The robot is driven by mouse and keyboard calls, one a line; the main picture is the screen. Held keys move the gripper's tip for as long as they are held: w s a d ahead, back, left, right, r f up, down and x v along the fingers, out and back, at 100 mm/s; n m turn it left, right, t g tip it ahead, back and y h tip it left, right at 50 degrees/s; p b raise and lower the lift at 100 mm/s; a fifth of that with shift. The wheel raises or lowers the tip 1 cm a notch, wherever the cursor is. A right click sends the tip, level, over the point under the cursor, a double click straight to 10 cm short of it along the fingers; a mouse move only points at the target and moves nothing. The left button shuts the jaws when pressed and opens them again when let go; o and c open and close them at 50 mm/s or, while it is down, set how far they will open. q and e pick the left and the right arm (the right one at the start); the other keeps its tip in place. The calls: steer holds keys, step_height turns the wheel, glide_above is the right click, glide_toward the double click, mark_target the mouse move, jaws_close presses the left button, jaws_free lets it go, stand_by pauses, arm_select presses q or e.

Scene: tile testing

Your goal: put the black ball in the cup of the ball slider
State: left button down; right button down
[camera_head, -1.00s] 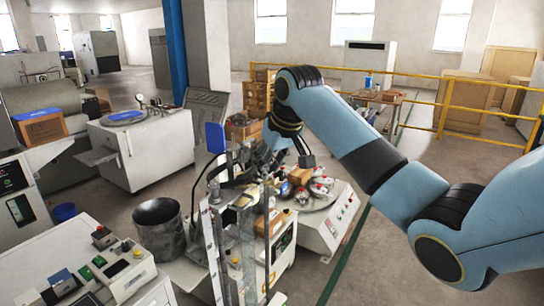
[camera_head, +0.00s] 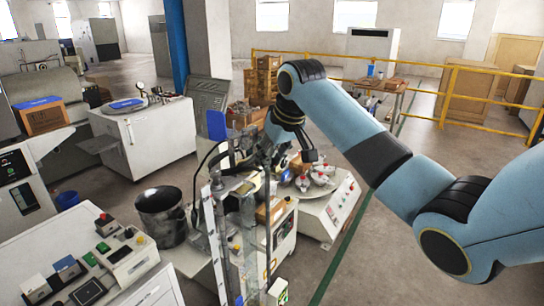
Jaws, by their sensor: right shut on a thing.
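The ball slider (camera_head: 247,235) appears to be the tall, clear-sided frame with upright rails in the lower middle of the head view. Its cup cannot be made out. My right gripper (camera_head: 255,160) is at the end of the blue arm that comes in from the right. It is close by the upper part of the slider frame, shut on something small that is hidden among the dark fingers. The black ball cannot be picked out. My left gripper is not in view.
A dark bucket (camera_head: 163,215) stands left of the slider. A white machine with a round table (camera_head: 331,210) stands right of it, with red-and-white parts on top. A control box (camera_head: 130,259) sits on the bench at lower left. Open floor lies to the right.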

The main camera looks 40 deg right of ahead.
steer(key=c, duration=1)
jaws_free()
steer(key=shift+c, duration=0.2)
steer(key=v, duration=1.2)
